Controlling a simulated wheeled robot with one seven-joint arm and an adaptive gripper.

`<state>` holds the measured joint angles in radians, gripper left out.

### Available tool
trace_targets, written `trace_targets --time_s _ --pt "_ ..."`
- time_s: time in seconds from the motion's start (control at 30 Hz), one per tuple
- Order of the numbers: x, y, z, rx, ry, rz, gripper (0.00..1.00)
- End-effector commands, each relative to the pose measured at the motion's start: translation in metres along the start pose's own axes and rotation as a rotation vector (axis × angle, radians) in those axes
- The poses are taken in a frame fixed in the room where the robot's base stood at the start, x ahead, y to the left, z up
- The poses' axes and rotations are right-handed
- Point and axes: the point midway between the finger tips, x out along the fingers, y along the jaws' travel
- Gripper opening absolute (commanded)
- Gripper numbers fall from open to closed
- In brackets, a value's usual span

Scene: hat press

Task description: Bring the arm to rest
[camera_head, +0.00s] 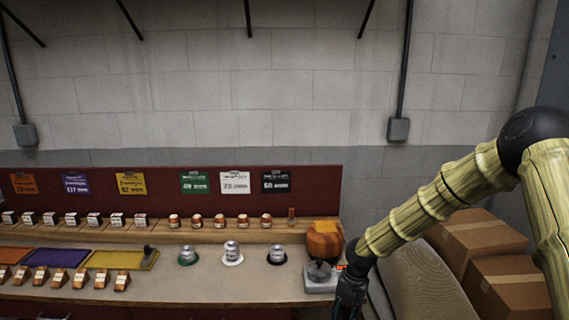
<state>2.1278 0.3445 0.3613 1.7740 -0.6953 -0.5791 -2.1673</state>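My arm comes in from the right edge and slopes down to the left. My gripper (349,298) is dark and hangs at the right end of the bench (215,288), its lower part close to the bottom edge of the picture. Its fingers are too small and dark to tell whether they are open or shut, and I see nothing clearly held. Just left of it stands a small grey device (319,282) with a dark top, partly behind the wrist. An orange rounded object (324,240) sits behind that device.
Orange, purple and yellow mats (118,259) lie at the left, with several small blocks before them. Several metal pieces on coloured bases (232,254) stand mid-bench. Small items line the back shelf (150,234). Cardboard boxes (476,246) are at the right, behind my arm.

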Motion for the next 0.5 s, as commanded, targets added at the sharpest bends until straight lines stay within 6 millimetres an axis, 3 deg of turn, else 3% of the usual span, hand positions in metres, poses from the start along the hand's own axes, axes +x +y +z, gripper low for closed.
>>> trace_targets --time_s 0.03,0.2,0.5 --pt "0.019 -0.003 -0.015 0.066 0.019 0.005 0.32" --pt "0.076 -0.012 -0.066 0.385 0.073 0.038 0.32" --pt "0.155 -0.047 -0.154 1.002 0.141 0.043 0.32"
